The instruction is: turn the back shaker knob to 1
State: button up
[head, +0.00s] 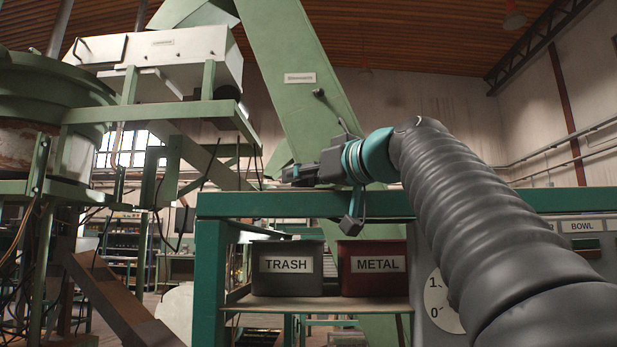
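My gripper (300,174) is in the middle of the head view, just above the top edge of the green bench, pointing left. It is seen side-on and small, so I cannot tell whether its fingers are apart. A round white dial (437,303) marked 1 and 0 shows on the grey panel at lower right. My arm covers its right part, and the knob and its setting are hidden. No label naming the back shaker shows. My gripper is up and left of this dial, apart from it.
The green bench (209,260) has a shelf with a grey TRASH bin (287,287) and a dark red METAL bin (372,290). A panel with a BOWL label (582,226) is at right. A green conveyor (295,95) rises behind; a bowl feeder (45,90) stands at left.

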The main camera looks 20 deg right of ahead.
jog(key=shift+c, duration=1.3)
jog(key=shift+d, duration=0.2)
jog(key=shift+s+a, duration=0.1)
jog(key=shift+a, duration=0.1)
jog(key=shift+r+h, duration=0.1)
jog(key=shift+h, duration=0.2)
jog(key=shift+a+m+t+h, duration=0.1)
jog(key=shift+m+t+h, duration=0.2)
jog(key=shift+m+h, duration=0.15)
jog(key=shift+a+m+t+h+p, duration=0.1)
jog(key=shift+m+t+h+p, duration=0.25)
jog(key=shift+m+h+p, duration=1.1)
jog(key=shift+m+t+h+p, duration=0.25)
jog(key=shift+m+h, duration=0.65)
jog(key=shift+h, duration=1.3)
jog(key=shift+f+m+g+h+b, duration=0.15)
jog(key=shift+m+h+b, duration=0.25)
jog(key=shift+m+h, duration=0.65)
jog(key=shift+f+m+g+h+b, duration=0.15)
jog(key=shift+m+h+b, duration=0.35)
jog(key=shift+h, duration=0.95)
jog(key=shift+r+m+g+h+b, duration=0.15)
jog(key=shift+m+g+h+b, duration=0.2)
jog(key=shift+m+g+h, duration=0.85)
jog(key=shift+m+h, duration=0.45)
jog(key=shift+h, duration=0.45)
